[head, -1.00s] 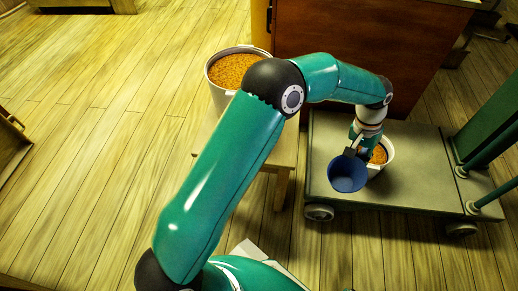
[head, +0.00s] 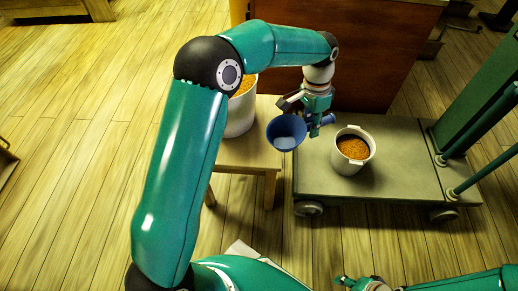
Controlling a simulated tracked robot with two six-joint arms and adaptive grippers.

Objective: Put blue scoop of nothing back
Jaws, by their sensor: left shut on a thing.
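My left gripper (head: 316,118) is shut on the blue scoop (head: 287,130) near its handle. The scoop's mouth faces up toward the camera, and its inside shows no grain. It hangs in the air over the gap between a wooden stool (head: 235,155) and a grey cart (head: 415,178). A white bucket of orange-brown grain (head: 366,158) stands on the cart, right of the scoop. A second white bucket of grain (head: 241,118) stands on the stool, partly hidden by my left arm. My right gripper (head: 358,284) shows partly at the bottom edge; its fingers are unclear.
The cart has green upright posts (head: 482,120) at its right end. A brown wooden cabinet (head: 390,60) stands behind the cart and stool. The cart top right of the bucket is bare. Open plank floor (head: 70,140) lies to the left.

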